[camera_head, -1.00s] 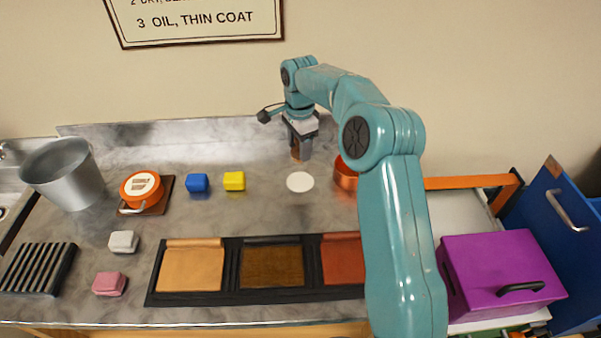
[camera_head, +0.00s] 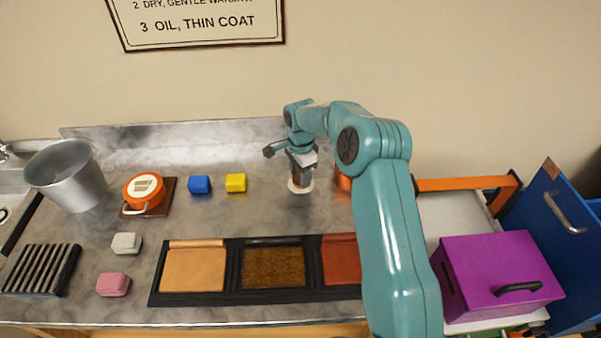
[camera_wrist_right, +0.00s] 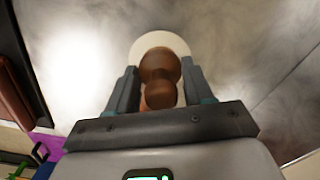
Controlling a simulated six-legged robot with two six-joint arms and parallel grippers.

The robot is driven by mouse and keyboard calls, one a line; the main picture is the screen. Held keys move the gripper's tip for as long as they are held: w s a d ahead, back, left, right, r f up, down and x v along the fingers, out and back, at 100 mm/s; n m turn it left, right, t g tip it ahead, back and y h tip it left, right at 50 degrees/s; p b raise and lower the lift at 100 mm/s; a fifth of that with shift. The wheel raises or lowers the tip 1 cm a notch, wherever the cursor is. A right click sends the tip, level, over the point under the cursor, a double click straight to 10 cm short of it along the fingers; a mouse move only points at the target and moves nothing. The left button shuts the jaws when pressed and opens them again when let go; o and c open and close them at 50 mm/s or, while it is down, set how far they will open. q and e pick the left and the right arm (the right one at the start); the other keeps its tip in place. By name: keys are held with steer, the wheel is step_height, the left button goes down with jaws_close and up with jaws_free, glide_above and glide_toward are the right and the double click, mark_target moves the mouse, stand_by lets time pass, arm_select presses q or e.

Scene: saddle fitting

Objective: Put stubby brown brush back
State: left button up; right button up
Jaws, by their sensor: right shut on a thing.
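My right gripper (camera_head: 301,166) is shut on the stubby brown brush (camera_head: 300,176) and holds it upright over the white round disc (camera_head: 291,187) on the counter. In the right wrist view the brush's rounded brown top (camera_wrist_right: 160,70) sits between the two fingers of my right gripper (camera_wrist_right: 160,92), with the white disc (camera_wrist_right: 174,42) behind it. I cannot tell whether the brush touches the disc. My left gripper is not in view.
A copper-coloured pot (camera_head: 343,178) stands close to the right of the brush, partly behind my arm. Yellow (camera_head: 236,183) and blue (camera_head: 199,185) blocks lie to the left. A black tray (camera_head: 233,270) with leather panels lies in front. A purple box (camera_head: 497,275) stands at right.

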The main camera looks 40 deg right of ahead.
steer(key=o, duration=1)
steer(key=shift+f, duration=0.1)
step_height(320, 180, up, 12)
steer(key=shift+s+r+b, duration=0.1)
steer(key=shift+r+b, duration=0.15)
steer(key=shift+b, duration=0.05)
